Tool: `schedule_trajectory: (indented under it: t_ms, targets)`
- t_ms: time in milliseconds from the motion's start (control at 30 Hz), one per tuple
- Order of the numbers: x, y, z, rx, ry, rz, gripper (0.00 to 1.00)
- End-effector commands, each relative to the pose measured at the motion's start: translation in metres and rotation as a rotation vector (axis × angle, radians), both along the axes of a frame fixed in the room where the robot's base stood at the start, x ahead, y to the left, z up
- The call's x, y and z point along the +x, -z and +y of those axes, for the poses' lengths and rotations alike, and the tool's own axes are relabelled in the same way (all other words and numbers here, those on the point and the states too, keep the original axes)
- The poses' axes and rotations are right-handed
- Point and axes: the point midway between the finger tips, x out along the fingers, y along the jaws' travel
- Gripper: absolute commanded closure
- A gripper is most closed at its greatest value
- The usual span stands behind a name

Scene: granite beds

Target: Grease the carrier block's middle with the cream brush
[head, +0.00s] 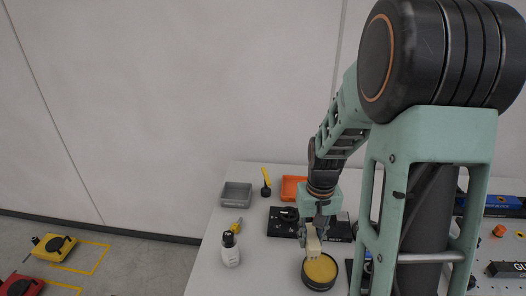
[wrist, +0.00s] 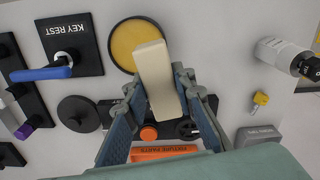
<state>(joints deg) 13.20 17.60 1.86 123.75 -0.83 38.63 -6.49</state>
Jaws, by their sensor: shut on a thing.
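My gripper (head: 318,222) is shut on the cream brush (head: 313,243), which points down over the round dark tin with a yellow filling (head: 320,268). In the wrist view the cream brush (wrist: 155,80) sits between the fingers (wrist: 160,105) and overlaps part of the yellow-filled tin (wrist: 128,45). Its tip is hard to make out, and I cannot tell whether it touches the filling. I cannot pick out the carrier block for certain; my arm hides part of the bench's right side.
A grey tray (head: 236,194), an orange tray (head: 293,188), a white bottle (head: 230,251) and a black stand (head: 283,222) are on the bench. A blue-handled key lies on the key rest (wrist: 72,45). Blue and black parts (head: 505,269) are at the far right.

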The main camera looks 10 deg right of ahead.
Motion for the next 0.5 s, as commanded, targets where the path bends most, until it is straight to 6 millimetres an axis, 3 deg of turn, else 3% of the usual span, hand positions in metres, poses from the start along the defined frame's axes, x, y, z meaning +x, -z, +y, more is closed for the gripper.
schedule_trajectory:
  t_ms: [100,300,400,500]
  targets:
    - [0.020,-0.001,0.031,0.000,-0.038,-0.001,0.96]
    - [0.039,-0.002,0.068,0.000,-0.070,0.000,0.96]
    - [0.040,-0.003,0.070,0.000,-0.057,0.000,0.96]
    - [0.031,-0.002,0.053,-0.001,-0.002,0.001,0.96]
